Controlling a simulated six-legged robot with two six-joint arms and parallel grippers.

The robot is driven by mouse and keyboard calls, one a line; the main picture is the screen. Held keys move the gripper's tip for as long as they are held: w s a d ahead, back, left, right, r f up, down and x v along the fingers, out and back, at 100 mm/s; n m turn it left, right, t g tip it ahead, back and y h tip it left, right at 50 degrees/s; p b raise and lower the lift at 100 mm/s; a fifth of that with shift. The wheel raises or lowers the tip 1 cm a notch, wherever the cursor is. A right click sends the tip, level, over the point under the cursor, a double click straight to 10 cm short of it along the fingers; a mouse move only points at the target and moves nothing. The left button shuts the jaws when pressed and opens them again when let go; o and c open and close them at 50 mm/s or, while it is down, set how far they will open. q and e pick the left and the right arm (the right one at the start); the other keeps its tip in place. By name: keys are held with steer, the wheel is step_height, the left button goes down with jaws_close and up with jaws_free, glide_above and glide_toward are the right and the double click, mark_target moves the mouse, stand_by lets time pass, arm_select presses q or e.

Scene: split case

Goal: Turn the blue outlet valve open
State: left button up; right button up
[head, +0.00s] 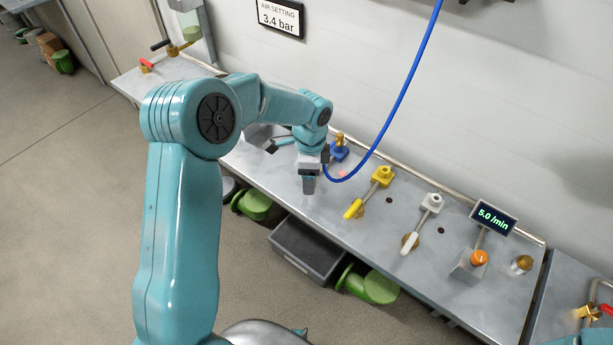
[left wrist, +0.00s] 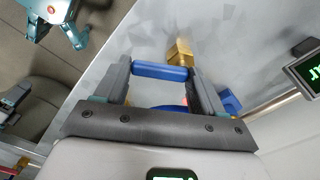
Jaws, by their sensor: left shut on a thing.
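The blue outlet valve (head: 338,153) stands on the metal bench in the head view, with a brass part on top, just right of my left gripper. In the left wrist view its blue handle (left wrist: 160,72) lies across between the two fingers of my left gripper (left wrist: 162,84), beside a brass fitting (left wrist: 180,52). The gripper is shut on this handle. In the head view my left gripper (head: 311,178) points down at the bench and hides the handle. My right gripper cannot be made out.
A blue hose (head: 405,85) hangs down to the bench near the valve. Yellow (head: 382,176) and white (head: 432,202) valves stand to the right, then a 5.0 /min display (head: 491,217). A wall sign (head: 278,17) reads 3.4 bar. A dark bin (head: 308,250) and green items sit under the bench.

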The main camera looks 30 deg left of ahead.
arm_select(q)
steer(key=n, duration=0.2)
steer(key=w+n+b, duration=0.1)
steer(key=d+n, duration=0.1)
steer(key=n, duration=0.1)
steer(key=shift+w+r+n+b, duration=0.1)
steer(key=shift+w+n+b, duration=0.05)
steer(key=shift+n+b, duration=0.2)
steer(key=n, duration=0.3)
steer(key=shift+w+d+b, duration=0.15)
steer(key=shift+w+b, duration=0.2)
steer(key=shift+b, duration=0.05)
steer(key=shift+w+r+n, duration=0.1)
steer(key=shift+w+n, duration=0.2)
steer(key=shift+n, duration=0.85)
steer(key=o, duration=1)
steer(key=shift+o, duration=0.2)
steer(key=shift+d, duration=0.1)
step_height(320, 180, up, 16)
steer(key=shift+r+p, duration=0.15)
steer(key=shift+p, duration=0.2)
